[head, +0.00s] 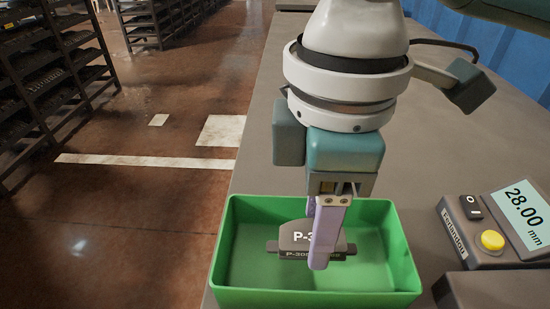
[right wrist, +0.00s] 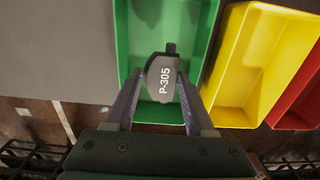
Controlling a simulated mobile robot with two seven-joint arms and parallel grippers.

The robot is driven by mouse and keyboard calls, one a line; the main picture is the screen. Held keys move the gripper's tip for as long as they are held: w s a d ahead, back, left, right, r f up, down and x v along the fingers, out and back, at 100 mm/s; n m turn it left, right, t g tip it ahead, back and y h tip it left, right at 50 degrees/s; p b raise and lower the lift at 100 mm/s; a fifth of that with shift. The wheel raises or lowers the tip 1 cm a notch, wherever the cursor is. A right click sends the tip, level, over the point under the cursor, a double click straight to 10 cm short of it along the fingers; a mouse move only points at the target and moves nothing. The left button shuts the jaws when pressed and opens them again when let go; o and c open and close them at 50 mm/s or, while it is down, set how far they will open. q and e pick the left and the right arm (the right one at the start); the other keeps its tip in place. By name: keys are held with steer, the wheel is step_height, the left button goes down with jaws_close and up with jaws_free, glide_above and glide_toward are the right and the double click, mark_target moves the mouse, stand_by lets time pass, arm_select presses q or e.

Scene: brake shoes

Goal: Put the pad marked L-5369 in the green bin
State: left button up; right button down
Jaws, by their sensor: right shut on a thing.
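My right gripper (head: 322,240) is shut on a dark grey pad (head: 292,237) and holds it over the green bin (head: 300,299). In the head view a finger hides part of the pad's label, which starts with "P-3". In the right wrist view the pad (right wrist: 162,80) sits between the two fingers and reads "P-305". The green bin (right wrist: 121,45) lies behind it there. The pad appears within the bin's outline; I cannot tell how high it is above the floor. No pad marked L-5369 is in view. My left gripper is not in view.
A yellow bin (right wrist: 236,112) and a red bin (right wrist: 292,117) stand beside the green one. A device with a display (head: 522,212) reading 28.00 mm stands right of the green bin. The grey table (head: 262,150) is clear behind the bin. Racks (head: 50,80) stand beyond.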

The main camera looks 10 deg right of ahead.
step_height(320, 180, down, 5)
steer(key=shift+b, duration=0.65)
steer(key=shift+f, duration=0.1)
steer(key=shift+c, duration=1.3)
jaws_free()
step_height(320, 180, up, 12)
steer(key=p, duration=0.3)
steer(key=shift+w+f, duration=0.1)
steer(key=shift+f, duration=0.05)
steer(key=shift+r, duration=0.25)
